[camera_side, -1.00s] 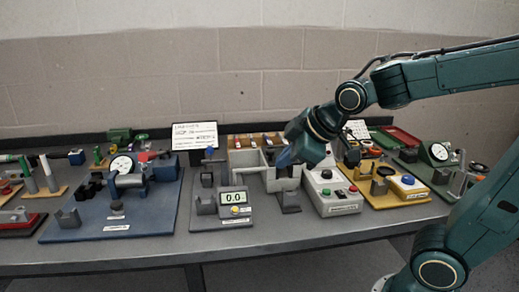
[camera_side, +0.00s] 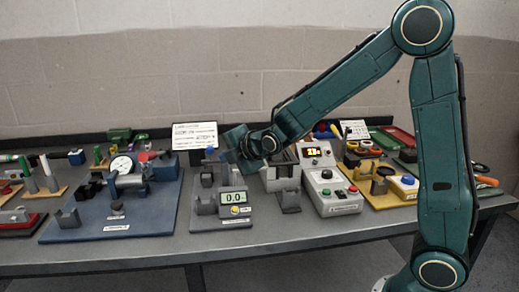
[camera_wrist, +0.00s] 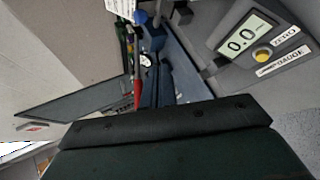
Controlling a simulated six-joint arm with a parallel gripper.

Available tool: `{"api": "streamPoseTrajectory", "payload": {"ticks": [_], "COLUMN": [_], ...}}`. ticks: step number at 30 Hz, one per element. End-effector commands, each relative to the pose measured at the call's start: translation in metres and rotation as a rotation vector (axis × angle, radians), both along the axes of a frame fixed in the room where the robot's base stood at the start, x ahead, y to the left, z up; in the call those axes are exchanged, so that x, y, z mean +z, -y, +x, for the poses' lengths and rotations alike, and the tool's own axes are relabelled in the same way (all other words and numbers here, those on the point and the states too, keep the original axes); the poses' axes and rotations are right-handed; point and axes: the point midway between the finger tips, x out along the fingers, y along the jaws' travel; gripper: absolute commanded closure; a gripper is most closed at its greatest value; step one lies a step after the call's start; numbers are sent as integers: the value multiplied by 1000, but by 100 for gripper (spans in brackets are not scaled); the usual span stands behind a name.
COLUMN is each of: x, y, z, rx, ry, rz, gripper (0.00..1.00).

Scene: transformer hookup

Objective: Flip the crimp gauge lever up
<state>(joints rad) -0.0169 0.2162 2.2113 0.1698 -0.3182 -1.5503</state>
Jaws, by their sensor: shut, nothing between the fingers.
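The crimp gauge (camera_side: 222,209) is a grey base with a 0.0 display, a yellow button and grey upright parts. Its display and yellow button (camera_wrist: 262,54) also show at the upper right of the wrist view. A small blue knob (camera_wrist: 141,17) on a grey post shows at the top of the wrist view; I cannot tell for sure that it is the gauge's lever. Contact with the lever cannot be made out.
A blue board with a dial gauge (camera_side: 121,165) stands left. Right of the gauge are a small grey stand (camera_side: 289,201), a grey bin (camera_side: 283,180) and a control box (camera_side: 332,195) with an orange display. A white sign (camera_side: 195,136) stands behind.

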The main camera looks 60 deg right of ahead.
Motion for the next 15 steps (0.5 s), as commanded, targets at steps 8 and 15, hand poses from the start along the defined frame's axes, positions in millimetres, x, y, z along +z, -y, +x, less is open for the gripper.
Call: {"api": "streamPoseTrajectory", "payload": {"ticks": [8, 15], "x": [-27, -37], "y": [1, 1], "z": [35, 46], "rx": [122, 168], "ry": [40, 60], "rz": [-240, -343], "gripper": [100, 100]}}
